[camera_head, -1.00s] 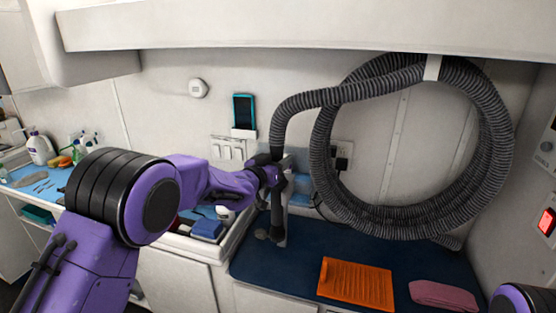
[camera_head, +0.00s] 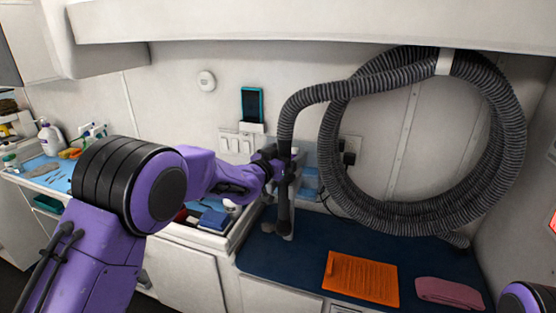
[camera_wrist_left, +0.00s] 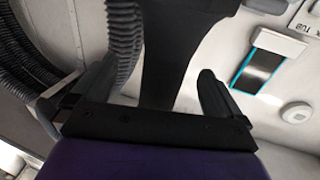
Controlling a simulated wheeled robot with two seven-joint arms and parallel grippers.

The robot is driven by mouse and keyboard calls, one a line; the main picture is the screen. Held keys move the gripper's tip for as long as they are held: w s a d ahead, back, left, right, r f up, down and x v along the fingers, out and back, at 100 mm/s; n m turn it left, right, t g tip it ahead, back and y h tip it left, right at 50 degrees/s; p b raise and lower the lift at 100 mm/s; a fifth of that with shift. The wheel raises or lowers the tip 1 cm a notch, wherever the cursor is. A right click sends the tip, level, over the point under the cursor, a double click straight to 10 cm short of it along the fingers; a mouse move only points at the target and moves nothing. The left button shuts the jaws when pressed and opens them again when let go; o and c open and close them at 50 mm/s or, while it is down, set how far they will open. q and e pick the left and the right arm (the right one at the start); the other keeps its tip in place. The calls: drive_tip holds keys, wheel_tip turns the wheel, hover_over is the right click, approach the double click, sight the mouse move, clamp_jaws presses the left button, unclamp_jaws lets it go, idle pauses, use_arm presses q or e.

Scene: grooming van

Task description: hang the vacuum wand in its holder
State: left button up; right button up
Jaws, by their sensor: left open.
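The vacuum wand (camera_head: 284,205) is a dark, near-upright tube in the middle of the head view, with the ribbed grey hose joined at its top. Its lower end is near the left part of the blue counter. My left gripper (camera_head: 284,165) is at the wand's upper part. In the left wrist view the open fingers (camera_wrist_left: 158,72) stand on either side of the dark wand (camera_wrist_left: 165,45), with a gap visible at least on the right. A holder cannot be made out clearly; the gripper and wand cover part of the wall there. My right gripper is out of view.
The coiled hose (camera_head: 505,150) hangs on the wall at right. An orange mat (camera_head: 361,279) and a folded pink towel (camera_head: 448,293) lie on the blue counter (camera_head: 300,255). A teal-edged phone (camera_head: 252,104) is on the wall above switches. A bin of items (camera_head: 213,219) stands left of the wand.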

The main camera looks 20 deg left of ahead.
use_arm(q)
drive_tip(key=v, duration=0.9)
drive_tip(key=shift+s+b, duration=0.2)
drive_tip(key=shift+b, duration=0.2)
idle(0.4)
drive_tip(key=shift+a, duration=0.1)
drive_tip(key=s+a+f+n+g+y+b, duration=0.1)
drive_tip(key=s+a+f+n+g+y, duration=0.3)
drive_tip(key=f, duration=0.6)
drive_tip(key=s+a+f+n+y, duration=0.1)
drive_tip(key=s+f+n, duration=0.1)
drive_tip(key=s+f, duration=0.65)
drive_tip(key=s+a+f+n+g+y+b, duration=0.1)
drive_tip(key=s+a+f+n+g+y, duration=0.2)
drive_tip(key=f, duration=0.9)
drive_tip(key=s+f+g, duration=0.2)
drive_tip(key=s+f, duration=0.3)
drive_tip(key=s, duration=0.4)
drive_tip(key=s+f+g+b, duration=0.1)
drive_tip(key=s+f+g, duration=0.1)
drive_tip(key=s+f, duration=0.4)
drive_tip(key=s+f+n+g, duration=0.1)
drive_tip(key=s+f+g, duration=0.2)
drive_tip(key=s, duration=1.1)
wheel_tip(320, 180, down, 3)
drive_tip(key=shift+a+r+y+b, duration=0.1)
drive_tip(key=shift+a+y+b, duration=0.1)
drive_tip(key=shift+y+b, duration=0.15)
